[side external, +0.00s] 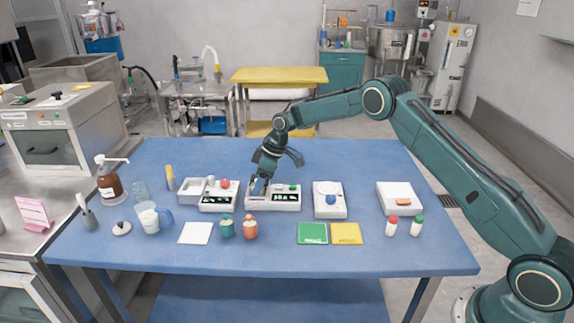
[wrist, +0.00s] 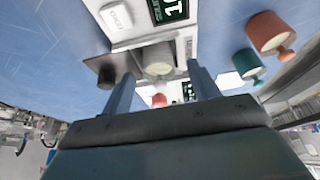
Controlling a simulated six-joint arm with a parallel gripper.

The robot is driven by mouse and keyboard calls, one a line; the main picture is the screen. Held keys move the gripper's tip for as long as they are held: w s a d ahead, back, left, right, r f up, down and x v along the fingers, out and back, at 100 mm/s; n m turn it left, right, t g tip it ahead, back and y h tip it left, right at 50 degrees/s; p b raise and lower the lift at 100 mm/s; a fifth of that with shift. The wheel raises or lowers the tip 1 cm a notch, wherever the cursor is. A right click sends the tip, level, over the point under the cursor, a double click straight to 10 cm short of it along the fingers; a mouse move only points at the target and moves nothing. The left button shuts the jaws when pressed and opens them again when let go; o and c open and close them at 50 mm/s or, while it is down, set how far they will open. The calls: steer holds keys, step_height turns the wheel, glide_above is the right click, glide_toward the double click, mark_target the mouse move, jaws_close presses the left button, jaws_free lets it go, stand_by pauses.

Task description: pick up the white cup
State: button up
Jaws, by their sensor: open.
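In the wrist view, a small pale cup-like vessel (wrist: 158,68) shows between my two fingers, against a white device with a lit display (wrist: 168,10). It looks like the white cup. My gripper (wrist: 161,73) is open, with one finger on each side of it; whether they touch it I cannot tell. In the side view, my gripper (side external: 258,188) points down at the left part of the middle white device (side external: 290,206). The cup is not clearly visible there, probably hidden by the fingers.
A teal pot (side external: 227,228) and an orange pot (side external: 250,228) stand in front. A white device with a red-topped item (side external: 218,207) is close at left, a white scale (side external: 329,211) at right. The blue table's (side external: 350,160) back is clear.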

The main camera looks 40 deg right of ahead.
stand_by(0.4)
steer(key=c, duration=1.1)
steer(key=shift+c, duration=0.2)
steer(key=shift+r, duration=0.15)
steer(key=shift+r, duration=4.95)
